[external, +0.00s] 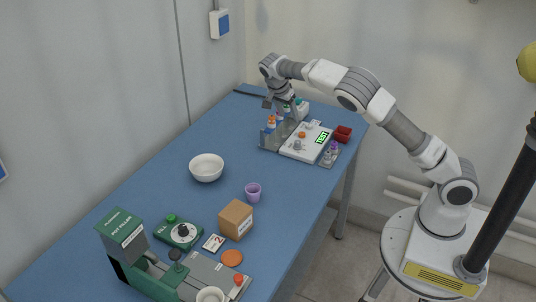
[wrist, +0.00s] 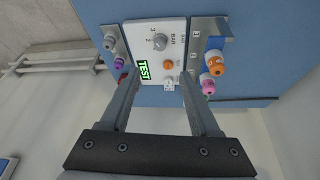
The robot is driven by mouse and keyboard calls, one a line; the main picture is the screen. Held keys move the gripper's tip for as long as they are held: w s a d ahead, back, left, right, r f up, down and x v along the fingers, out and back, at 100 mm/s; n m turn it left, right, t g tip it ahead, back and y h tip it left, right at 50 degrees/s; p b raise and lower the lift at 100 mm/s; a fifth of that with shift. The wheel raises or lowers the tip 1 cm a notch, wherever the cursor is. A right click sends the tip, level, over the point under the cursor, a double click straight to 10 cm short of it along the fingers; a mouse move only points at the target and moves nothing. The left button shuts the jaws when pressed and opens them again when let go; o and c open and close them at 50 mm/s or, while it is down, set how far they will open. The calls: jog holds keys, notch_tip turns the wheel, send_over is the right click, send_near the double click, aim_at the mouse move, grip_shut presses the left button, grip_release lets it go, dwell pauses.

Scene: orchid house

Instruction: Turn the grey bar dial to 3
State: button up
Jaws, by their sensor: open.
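The grey bar dial (wrist: 160,42) is a round knob on a white panel (wrist: 180,30), with BAR printed beside it and small numerals around it. A 2 and a 3 can be made out. Its pointer setting is too small to read. In the external view the dial (external: 298,145) is at the panel's near left. My gripper (wrist: 159,76) is open and empty, its fingers apart on either side of the panel's lower part in the wrist view. In the external view my gripper (external: 283,106) hangs above the far left of the panel, apart from the dial.
The panel also has an orange button (wrist: 168,64), a green TEST display (wrist: 145,71) and a white switch (wrist: 168,84). Racks with colourful-capped bottles (external: 271,122) flank it. A white bowl (external: 207,168) stands nearer on the blue table.

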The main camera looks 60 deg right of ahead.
aim_at(299, 141)
jog(key=shift+v, duration=0.85)
jog(key=s+d+n+t+b, duration=0.1)
jog(key=s+n+t+b, duration=0.4)
jog(key=n, duration=0.5)
jog(key=shift+m+g+y, duration=0.3)
jog(key=shift+g, duration=0.3)
jog(key=b+x, duration=0.1)
jog(key=x, duration=0.4)
jog(key=b+x, duration=0.1)
jog(key=x, duration=0.5)
jog(key=s+b+x, duration=0.1)
jog(key=b+x, duration=0.1)
jog(key=x, duration=0.4)
jog(key=shift+s+d+f, duration=0.1)
jog(key=shift+d+f, duration=0.05)
grip_shut()
